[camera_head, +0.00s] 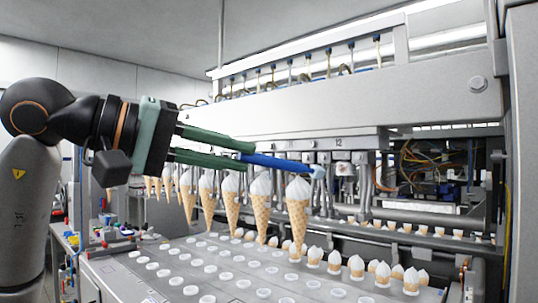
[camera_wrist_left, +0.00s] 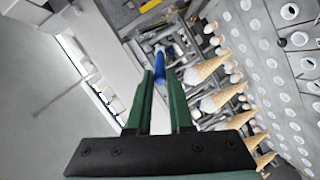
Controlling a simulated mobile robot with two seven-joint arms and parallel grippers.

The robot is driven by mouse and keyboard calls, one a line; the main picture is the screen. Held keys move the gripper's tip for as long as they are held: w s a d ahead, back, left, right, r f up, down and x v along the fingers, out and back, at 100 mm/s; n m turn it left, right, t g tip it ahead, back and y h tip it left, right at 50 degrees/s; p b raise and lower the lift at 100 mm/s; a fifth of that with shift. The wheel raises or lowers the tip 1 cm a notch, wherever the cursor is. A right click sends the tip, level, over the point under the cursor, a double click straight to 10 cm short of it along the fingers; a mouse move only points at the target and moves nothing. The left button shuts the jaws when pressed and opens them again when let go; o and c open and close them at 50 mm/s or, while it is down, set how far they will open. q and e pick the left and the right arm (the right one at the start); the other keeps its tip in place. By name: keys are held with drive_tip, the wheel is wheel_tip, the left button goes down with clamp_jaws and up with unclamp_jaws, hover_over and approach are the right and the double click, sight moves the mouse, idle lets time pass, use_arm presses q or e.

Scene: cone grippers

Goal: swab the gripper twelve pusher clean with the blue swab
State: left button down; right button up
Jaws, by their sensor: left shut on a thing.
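My left gripper (camera_head: 249,156) comes in from the left and is shut on the blue swab (camera_head: 278,162). The swab points right, and its pale blue tip (camera_head: 318,171) is beside the metal parts under the number 12 label (camera_head: 338,142). A whitish pusher part (camera_head: 343,169) sits just right of the tip; I cannot tell whether they touch. In the left wrist view the swab (camera_wrist_left: 159,65) stands out beyond the two green fingers (camera_wrist_left: 160,88), partly hidden between them. My right gripper is not in view.
A row of hanging ice cream cones (camera_head: 260,205) runs just below the swab and fingers. The machine's grey beam (camera_head: 360,105) is above. A perforated conveyor plate (camera_head: 180,258) lies below, with several small cones (camera_head: 357,264) at its right.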

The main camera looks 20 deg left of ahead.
use_arm(q)
drive_tip(key=w+d+p, duration=0.1)
drive_tip(key=w+d, duration=0.1)
drive_tip(key=w, duration=0.4)
drive_tip(key=shift+d, duration=0.2)
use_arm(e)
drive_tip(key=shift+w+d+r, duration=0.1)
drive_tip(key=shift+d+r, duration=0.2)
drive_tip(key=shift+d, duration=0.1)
use_arm(q)
drive_tip(key=shift+r, duration=0.1)
